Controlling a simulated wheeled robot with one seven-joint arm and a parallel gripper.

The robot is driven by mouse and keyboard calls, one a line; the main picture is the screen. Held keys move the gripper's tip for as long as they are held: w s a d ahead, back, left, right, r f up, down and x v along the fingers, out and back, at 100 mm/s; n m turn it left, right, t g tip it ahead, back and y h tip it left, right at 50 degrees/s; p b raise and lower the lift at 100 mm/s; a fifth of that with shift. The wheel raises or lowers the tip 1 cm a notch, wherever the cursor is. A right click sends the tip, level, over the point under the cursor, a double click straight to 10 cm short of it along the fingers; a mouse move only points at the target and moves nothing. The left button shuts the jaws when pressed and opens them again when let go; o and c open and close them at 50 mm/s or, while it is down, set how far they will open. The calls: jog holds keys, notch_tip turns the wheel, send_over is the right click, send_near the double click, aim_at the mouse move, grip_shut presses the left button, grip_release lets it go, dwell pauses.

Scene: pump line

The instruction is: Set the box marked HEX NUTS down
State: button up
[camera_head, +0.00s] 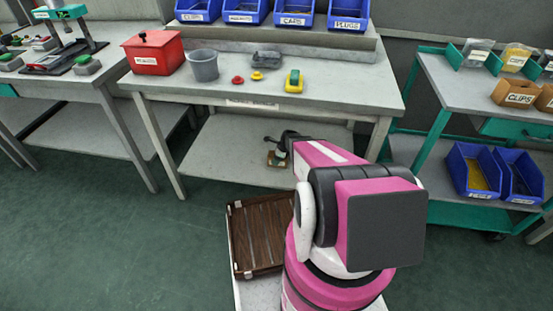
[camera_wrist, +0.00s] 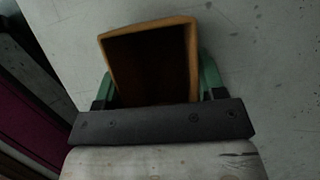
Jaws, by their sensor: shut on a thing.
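My gripper (camera_wrist: 157,80) is shut on a small open-topped tan box (camera_wrist: 148,27), with one green finger on each side of it. The inside of the box is dark and its contents cannot be made out. No marking on it can be read. In the head view the box (camera_head: 276,161) and my gripper (camera_head: 279,152) are low under the middle workbench, at its pale lower shelf (camera_head: 222,150). My arm hides part of that area. I cannot tell whether the box touches the shelf.
The bench top (camera_head: 340,88) above carries a red box (camera_head: 154,56), a grey cup (camera_head: 203,66) and small parts. Bench legs (camera_head: 160,140) flank the shelf, which looks bare left of the box. A brown slatted tray (camera_head: 262,235) is beside my arm. A green-framed cart (camera_head: 430,150) stands right.

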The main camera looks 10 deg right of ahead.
jog(key=shift+f, duration=0.15)
jog(key=o, duration=1)
jog(key=shift+c, duration=0.2)
jog(key=v, duration=1.2)
jog(key=shift+d, duration=0.1)
